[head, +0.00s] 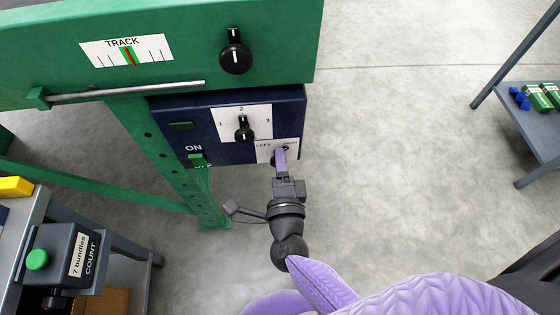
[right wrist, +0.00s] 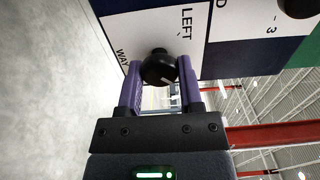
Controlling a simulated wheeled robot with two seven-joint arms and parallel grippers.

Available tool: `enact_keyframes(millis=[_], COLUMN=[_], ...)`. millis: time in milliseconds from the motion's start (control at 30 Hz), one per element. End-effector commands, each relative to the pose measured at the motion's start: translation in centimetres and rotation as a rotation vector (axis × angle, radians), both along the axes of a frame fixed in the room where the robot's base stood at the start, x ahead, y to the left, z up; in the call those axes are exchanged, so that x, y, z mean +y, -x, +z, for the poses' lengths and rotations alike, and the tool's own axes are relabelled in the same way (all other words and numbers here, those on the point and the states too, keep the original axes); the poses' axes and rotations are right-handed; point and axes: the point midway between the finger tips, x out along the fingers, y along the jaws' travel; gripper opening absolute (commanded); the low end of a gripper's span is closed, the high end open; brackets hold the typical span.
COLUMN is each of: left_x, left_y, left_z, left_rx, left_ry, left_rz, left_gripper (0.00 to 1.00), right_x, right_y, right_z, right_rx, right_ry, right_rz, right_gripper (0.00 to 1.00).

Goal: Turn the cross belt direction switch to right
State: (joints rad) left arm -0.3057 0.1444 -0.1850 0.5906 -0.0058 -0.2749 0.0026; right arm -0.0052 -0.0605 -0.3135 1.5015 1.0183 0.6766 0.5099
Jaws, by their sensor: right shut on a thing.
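The cross belt direction switch (right wrist: 158,68) is a round black knob with a white pointer line on a white label plate. In the right wrist view the plate reads "LEFT" and "WAY"; part of the lettering is hidden. My right gripper (right wrist: 160,85) has its two purple fingers on either side of the knob, shut on it. In the head view my right gripper (head: 280,160) reaches the lower right corner of the dark blue panel (head: 185,110) and covers most of the knob. My left gripper is not in view.
A black selector knob (head: 243,130) marked 1, 2, 3 sits just above and left. A larger knob (head: 236,55) is on the green panel by the TRACK scale (head: 126,50). A green ON/OFF lever (head: 198,160) is left.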

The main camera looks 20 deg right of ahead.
Motion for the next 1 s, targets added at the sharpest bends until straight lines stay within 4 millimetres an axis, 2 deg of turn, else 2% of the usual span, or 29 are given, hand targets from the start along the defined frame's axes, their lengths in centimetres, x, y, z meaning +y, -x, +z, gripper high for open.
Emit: enact_keyframes(millis=[467, 500, 600, 633, 1000], left_x=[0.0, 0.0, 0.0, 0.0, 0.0], left_y=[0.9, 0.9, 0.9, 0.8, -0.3], left_z=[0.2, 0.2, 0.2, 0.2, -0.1], left_rx=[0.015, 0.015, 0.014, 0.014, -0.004], left_ry=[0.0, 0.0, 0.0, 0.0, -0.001], left_rz=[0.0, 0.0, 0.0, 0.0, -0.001], left_gripper=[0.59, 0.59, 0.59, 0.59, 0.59], right_x=[0.0, 0.0, 0.0, 0.0, 0.1], right_y=[0.1, 0.1, 0.1, 0.1, 0.0], right_z=[-0.2, -0.2, -0.1, -0.1, 0.0], right_rx=[0.002, 0.002, 0.001, 0.0, -0.002], right_ry=[-0.012, -0.012, -0.012, -0.011, -0.01], right_rz=[0.0, 0.0, 0.0, 0.0, 0.0], right_gripper=[0.0, 0.53, 0.74, 0.79, 0.79])
